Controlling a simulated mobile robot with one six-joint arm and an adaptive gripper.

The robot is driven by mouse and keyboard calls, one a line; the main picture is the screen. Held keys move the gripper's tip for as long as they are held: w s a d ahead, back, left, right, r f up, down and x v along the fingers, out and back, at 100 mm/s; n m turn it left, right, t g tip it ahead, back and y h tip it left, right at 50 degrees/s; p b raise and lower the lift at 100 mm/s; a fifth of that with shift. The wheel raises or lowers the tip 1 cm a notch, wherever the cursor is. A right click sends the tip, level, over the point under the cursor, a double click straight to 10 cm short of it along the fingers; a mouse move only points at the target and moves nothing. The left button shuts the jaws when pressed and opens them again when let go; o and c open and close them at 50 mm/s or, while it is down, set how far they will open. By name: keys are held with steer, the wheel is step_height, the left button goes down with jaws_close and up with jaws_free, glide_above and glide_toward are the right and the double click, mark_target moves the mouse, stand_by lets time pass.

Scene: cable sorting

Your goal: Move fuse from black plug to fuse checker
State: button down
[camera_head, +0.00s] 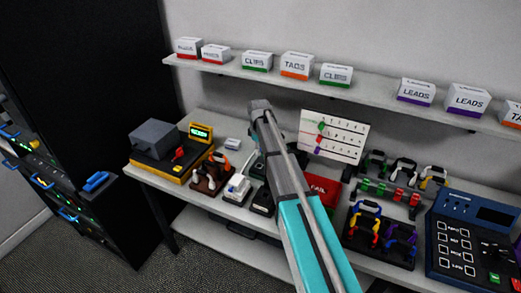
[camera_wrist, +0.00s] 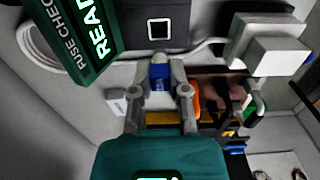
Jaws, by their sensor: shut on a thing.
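My gripper (camera_wrist: 160,72) shows in the wrist view, its fingers shut on a small blue fuse (camera_wrist: 160,77) held between the tips. I cannot tell whether this block belongs to the checker or is the black plug. The fuse and the fingers appear apart from it. In the head view my arm hides the gripper.
A white plug (camera_wrist: 262,42) with a cable stands at the right in the wrist view. In the head view, a yellow and grey device (camera_head: 165,150) stands at the bench's left. A red FAIL box (camera_head: 322,190) and a blue tester (camera_head: 475,240) stand to the right. A shelf (camera_head: 375,85) holds labelled boxes.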

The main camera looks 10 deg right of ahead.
mark_target(259, 161)
steer(key=shift+f, duration=0.15)
steer(key=shift+f+b, duration=2.55)
steer(key=shift+b, duration=0.2)
steer(key=shift+f+b, duration=0.9)
steer(key=shift+f, duration=0.05)
stand_by(1.3)
stand_by(0.4)
steer(key=c, duration=0.5)
jaws_free()
steer(key=shift+c, duration=0.2)
steer(key=o, duration=0.5)
steer(key=shift+w, duration=0.1)
steer(key=shift+o, duration=0.2)
steer(key=shift+r, duration=0.2)
